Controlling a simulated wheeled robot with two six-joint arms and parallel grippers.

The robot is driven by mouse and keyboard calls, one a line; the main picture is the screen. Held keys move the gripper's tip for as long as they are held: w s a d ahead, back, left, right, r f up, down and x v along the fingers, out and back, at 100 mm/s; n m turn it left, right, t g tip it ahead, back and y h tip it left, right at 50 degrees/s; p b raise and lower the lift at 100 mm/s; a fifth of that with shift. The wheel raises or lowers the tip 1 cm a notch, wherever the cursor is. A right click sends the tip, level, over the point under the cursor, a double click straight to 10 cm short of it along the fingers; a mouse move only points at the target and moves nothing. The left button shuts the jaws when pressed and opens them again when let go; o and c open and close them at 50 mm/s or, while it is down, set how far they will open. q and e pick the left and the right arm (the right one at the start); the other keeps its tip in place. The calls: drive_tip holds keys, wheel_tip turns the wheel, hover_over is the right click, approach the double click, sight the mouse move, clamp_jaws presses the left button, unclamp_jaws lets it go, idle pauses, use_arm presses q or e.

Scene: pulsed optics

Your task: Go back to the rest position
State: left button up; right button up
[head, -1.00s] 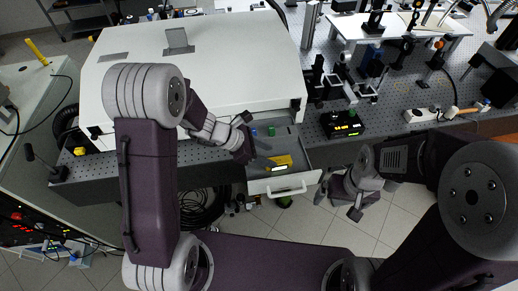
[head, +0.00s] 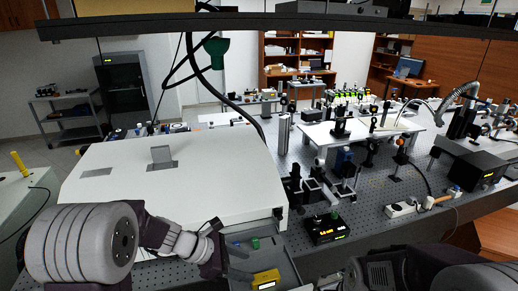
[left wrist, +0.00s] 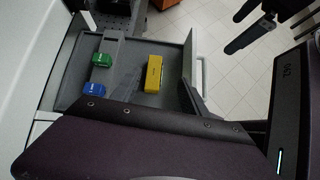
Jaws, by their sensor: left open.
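My left arm comes in at the lower left of the head view. My left gripper (head: 236,264) is open and empty, over the left side of an open grey drawer (head: 285,268). The drawer also shows in the left wrist view (left wrist: 128,95). My right arm (head: 400,272) shows at the lower right of the head view, cut off by the bottom edge. I cannot make out the state of its jaws. Two dark fingers stick in at the top right of the left wrist view; I cannot tell for sure whose they are.
The drawer holds a yellow box (left wrist: 153,74), a green piece (left wrist: 102,60) and a blue piece (left wrist: 94,89). A large white housing (head: 110,185) stands left of it. A black display unit (head: 325,229) and several optics stand on the perforated bench. Tiled floor is clear beyond the drawer's handle (left wrist: 203,80).

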use_arm(q)
drive_tip(key=s+a+f+m+g+y, duration=0.2)
drive_tip(key=s+m+y, duration=0.2)
drive_tip(key=s+m, duration=0.45)
drive_tip(key=s+a+f+m+y, duration=0.3)
drive_tip(key=a+m, duration=0.6)
drive_tip(key=m, duration=0.3)
drive_tip(key=shift+a+t+y, duration=0.3)
drive_tip(key=shift+y, duration=0.4)
drive_tip(key=shift+s, duration=0.15)
